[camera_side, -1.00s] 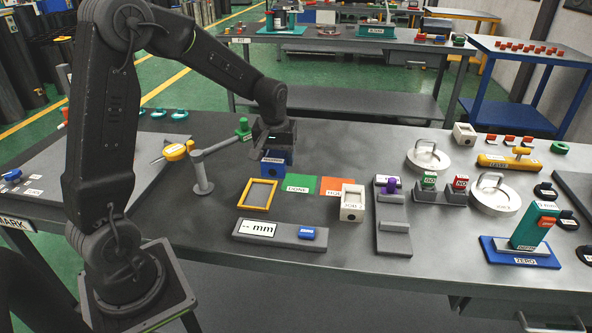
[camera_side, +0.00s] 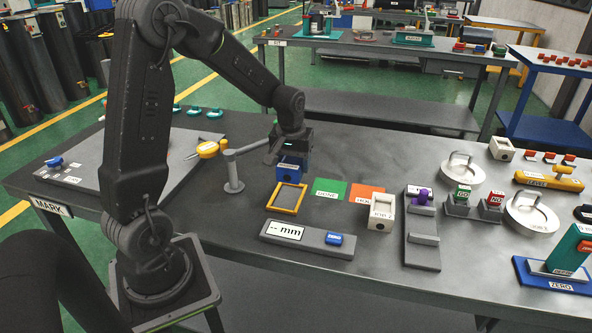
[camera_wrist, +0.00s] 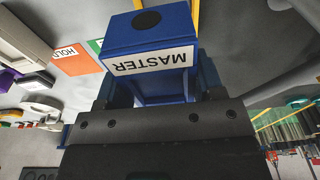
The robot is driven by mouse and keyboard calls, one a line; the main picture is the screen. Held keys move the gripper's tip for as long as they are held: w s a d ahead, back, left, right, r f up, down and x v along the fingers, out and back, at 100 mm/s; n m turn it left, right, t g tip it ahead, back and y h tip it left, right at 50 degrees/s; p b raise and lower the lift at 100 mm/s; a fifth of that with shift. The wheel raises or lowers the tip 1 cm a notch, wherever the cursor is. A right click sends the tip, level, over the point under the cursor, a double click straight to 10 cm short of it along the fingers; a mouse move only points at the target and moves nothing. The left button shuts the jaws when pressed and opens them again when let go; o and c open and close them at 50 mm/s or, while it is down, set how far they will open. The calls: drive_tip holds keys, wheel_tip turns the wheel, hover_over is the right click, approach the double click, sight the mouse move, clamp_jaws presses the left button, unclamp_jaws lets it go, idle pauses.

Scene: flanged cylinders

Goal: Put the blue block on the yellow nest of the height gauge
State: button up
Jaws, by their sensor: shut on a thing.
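The blue block (camera_side: 291,169) has a dark round hole in one end and a white label. In the wrist view the blue block (camera_wrist: 150,32) reads MASTER. My gripper (camera_side: 293,155) is shut on it from above, with the block between the fingers. The yellow nest (camera_side: 272,201) is an empty square frame lying flat on the table. The block is just behind the nest in the side view, apart from its middle; its exact height is unclear. The grey gauge post and arm (camera_side: 233,174) stand left of the block, and the arm's tip is hidden behind my gripper.
A grey readout bar (camera_side: 307,238) with a blue button lies in front of the nest. A green card (camera_side: 329,188), an orange card (camera_side: 366,194) and a white holed block (camera_side: 381,213) lie to the right. A yellow dial indicator (camera_side: 209,149) is left.

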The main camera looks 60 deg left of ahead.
sight(288, 197)
drive_tip(key=shift+s+a+f, duration=0.3)
drive_tip(key=shift+s+f, duration=0.3)
drive_tip(key=shift+f, duration=0.05)
drive_tip(key=shift+f, duration=2.9)
drive_tip(key=shift+f, duration=0.6)
drive_tip(key=o, duration=1.3)
drive_tip(key=r, duration=0.4)
drive_tip(key=s+r, duration=0.1)
drive_tip(key=r, duration=0.4)
drive_tip(key=d+r, duration=0.1)
drive_tip(key=r, duration=0.3)
drive_tip(key=shift+s+d+r, duration=0.1)
drive_tip(key=shift+s+r, duration=0.05)
drive_tip(key=shift+r, duration=0.2)
